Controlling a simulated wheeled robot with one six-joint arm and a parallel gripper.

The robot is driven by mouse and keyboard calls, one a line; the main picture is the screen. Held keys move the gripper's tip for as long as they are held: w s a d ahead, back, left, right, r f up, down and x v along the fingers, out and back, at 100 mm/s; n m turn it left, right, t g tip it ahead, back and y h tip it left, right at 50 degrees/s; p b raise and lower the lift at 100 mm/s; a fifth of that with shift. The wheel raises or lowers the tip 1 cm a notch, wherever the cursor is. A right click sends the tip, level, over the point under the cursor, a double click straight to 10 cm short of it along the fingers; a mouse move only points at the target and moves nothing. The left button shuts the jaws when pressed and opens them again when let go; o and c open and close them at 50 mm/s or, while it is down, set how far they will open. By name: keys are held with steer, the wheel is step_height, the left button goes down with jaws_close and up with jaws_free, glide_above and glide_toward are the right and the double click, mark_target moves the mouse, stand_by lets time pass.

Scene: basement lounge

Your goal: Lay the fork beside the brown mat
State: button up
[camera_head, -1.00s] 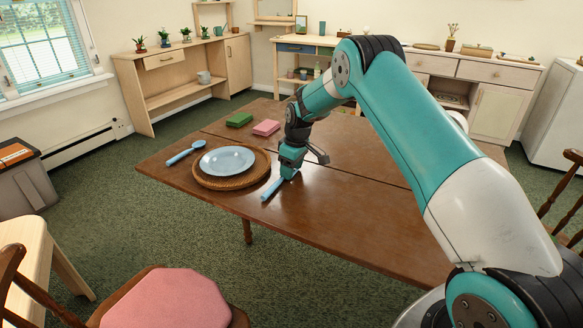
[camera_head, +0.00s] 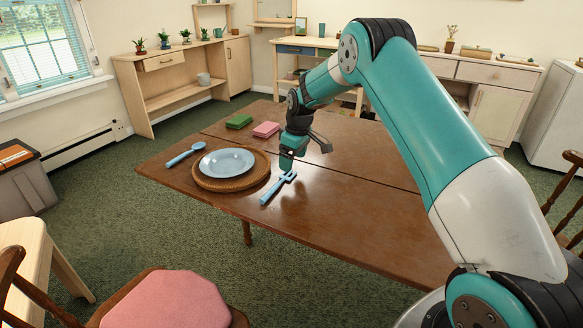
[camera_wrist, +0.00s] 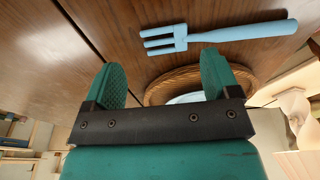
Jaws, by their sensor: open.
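The light blue fork (camera_head: 277,188) lies flat on the brown table, just right of the round brown woven mat (camera_head: 232,184), with a narrow gap between them. In the wrist view the fork (camera_wrist: 220,35) lies clear of my fingers, its tines pointing left. The mat (camera_wrist: 160,92) shows partly behind my fingers there. A light blue plate (camera_head: 227,161) sits on the mat. My gripper (camera_head: 287,167) is above the table near the fork's tine end. In the wrist view my gripper (camera_wrist: 163,80) has its fingers spread, with nothing between them.
A blue spoon (camera_head: 185,153) lies left of the mat. A green block (camera_head: 239,121) and a pink block (camera_head: 266,129) lie behind it. The table (camera_head: 345,215) is bare to the right. Chairs stand at the front left and right.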

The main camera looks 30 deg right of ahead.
step_height(320, 180, up, 7)
steer(key=s+a+r+y, duration=0.1)
steer(key=s+a+r, duration=0.5)
steer(key=s+a, duration=0.15)
steer(key=s+a+r+y, duration=0.1)
steer(key=s+a+r, duration=0.4)
steer(key=s+a, duration=0.6)
steer(key=s, duration=1)
steer(key=s+a+g+y, duration=0.1)
steer(key=s+a, duration=0.2)
steer(key=s, duration=1)
steer(key=shift+s+r+g, duration=0.2)
steer(key=shift+r+g, duration=0.1)
